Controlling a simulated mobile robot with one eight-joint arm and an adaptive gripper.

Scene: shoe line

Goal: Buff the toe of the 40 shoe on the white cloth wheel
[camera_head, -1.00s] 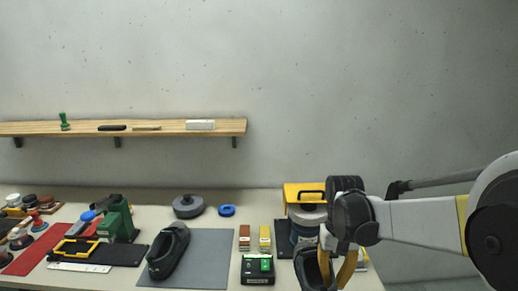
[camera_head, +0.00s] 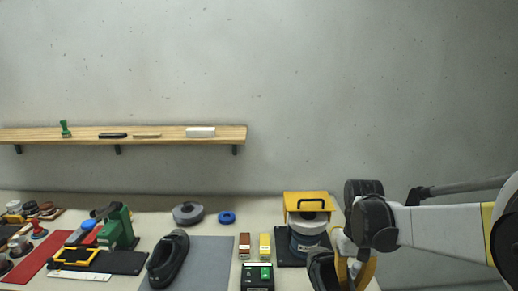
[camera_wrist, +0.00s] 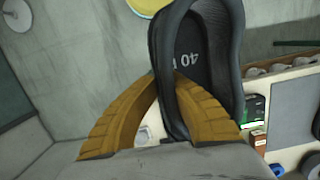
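My gripper (camera_head: 345,270) is shut on the rim of a black shoe (camera_head: 322,272), held at the right end of the bench. In the wrist view the shoe (camera_wrist: 230,50) shows the number 40 on its insole, and my yellow fingers (camera_wrist: 168,85) close on its side wall. The toe cannot be made out clearly. The white cloth wheel (camera_head: 306,226) sits under a yellow guard (camera_head: 307,200) on a dark base, just behind and left of the held shoe. Any contact between them cannot be told.
Another black shoe (camera_head: 168,258) lies on a grey mat (camera_head: 210,262). A black box with a green button (camera_head: 257,273) and two small boxes, brown (camera_head: 244,245) and yellow (camera_head: 265,245), stand left of the wheel. A green tool (camera_head: 118,228) stands further left. A shelf (camera_head: 170,140) hangs above.

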